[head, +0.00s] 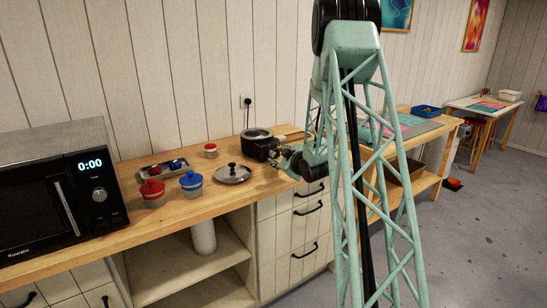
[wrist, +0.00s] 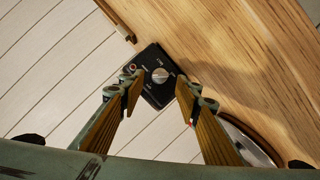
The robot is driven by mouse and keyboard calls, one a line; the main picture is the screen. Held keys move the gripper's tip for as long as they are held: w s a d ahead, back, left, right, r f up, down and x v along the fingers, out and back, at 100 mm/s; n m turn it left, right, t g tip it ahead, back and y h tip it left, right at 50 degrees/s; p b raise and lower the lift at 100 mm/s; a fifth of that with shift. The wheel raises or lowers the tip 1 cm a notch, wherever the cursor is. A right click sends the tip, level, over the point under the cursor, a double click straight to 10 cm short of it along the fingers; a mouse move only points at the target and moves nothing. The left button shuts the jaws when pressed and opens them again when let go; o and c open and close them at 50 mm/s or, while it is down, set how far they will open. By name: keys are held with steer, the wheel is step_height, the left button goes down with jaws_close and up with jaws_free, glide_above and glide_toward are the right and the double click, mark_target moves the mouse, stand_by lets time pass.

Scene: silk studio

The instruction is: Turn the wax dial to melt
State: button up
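The wax pot (head: 257,135) is a black round warmer on the wooden counter against the wall, partly hidden by my gripper. In the wrist view its black control panel (wrist: 153,92) shows small markings, too small to read. The wax dial (wrist: 161,75) is a round pale knob on that panel. My gripper (wrist: 162,86) is open and empty, with one finger on each side of the panel in the picture. I cannot tell how far the fingertips stand from the dial. In the head view my gripper (head: 275,155) is at the front of the pot.
A metal lid (head: 234,174) with a black knob lies on the counter left of my gripper. A microwave (head: 60,190) fills the counter's left end.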

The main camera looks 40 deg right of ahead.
mark_target(273, 154)
steer(key=shift+b+x, duration=0.35)
steer(key=shift+x, duration=2.2)
steer(key=shift+c, duration=0.6)
steer(key=c, duration=0.7)
